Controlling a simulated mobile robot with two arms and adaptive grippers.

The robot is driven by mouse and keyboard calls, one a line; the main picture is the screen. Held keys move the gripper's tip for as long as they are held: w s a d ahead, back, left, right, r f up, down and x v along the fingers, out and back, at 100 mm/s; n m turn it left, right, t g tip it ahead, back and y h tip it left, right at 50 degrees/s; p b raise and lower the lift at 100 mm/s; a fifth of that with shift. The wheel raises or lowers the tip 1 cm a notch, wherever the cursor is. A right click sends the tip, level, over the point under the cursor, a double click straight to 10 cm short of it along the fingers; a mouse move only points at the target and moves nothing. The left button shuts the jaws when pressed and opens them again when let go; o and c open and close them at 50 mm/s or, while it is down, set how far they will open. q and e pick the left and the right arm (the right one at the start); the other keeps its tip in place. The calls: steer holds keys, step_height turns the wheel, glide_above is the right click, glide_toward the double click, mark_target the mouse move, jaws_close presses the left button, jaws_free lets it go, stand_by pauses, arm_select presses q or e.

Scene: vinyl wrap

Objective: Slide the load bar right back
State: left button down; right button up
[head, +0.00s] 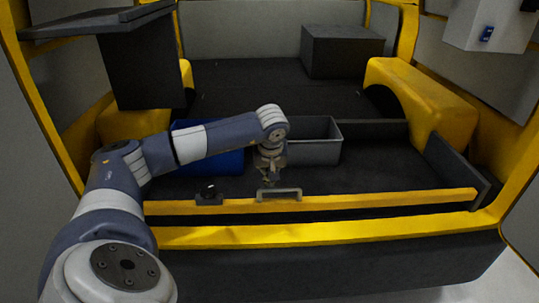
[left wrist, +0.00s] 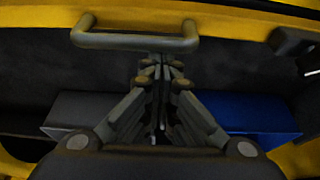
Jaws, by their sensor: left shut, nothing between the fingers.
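The load bar (head: 370,200) is a yellow bar running across the front of the van's dark load floor. It also shows along the top of the left wrist view (left wrist: 235,12). A grey handle (head: 280,190) stands on its middle, and the left wrist view shows this handle (left wrist: 135,40) too. My left gripper (head: 270,182) points down just behind the handle, on the load-floor side. Its fingers (left wrist: 163,68) are closed together and empty, close to the handle. I cannot tell whether they touch it. My right gripper is not in view.
A blue bin (head: 228,163) and a grey bin (head: 318,150) stand behind the bar. A small black fitting (head: 209,195) sits on the bar, left of the handle. A dark box (head: 342,52) stands farther back. The floor right of the grey bin is clear.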

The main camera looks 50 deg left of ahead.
arm_select(q)
steer(key=v, duration=1.2)
steer(key=shift+d+f, duration=0.1)
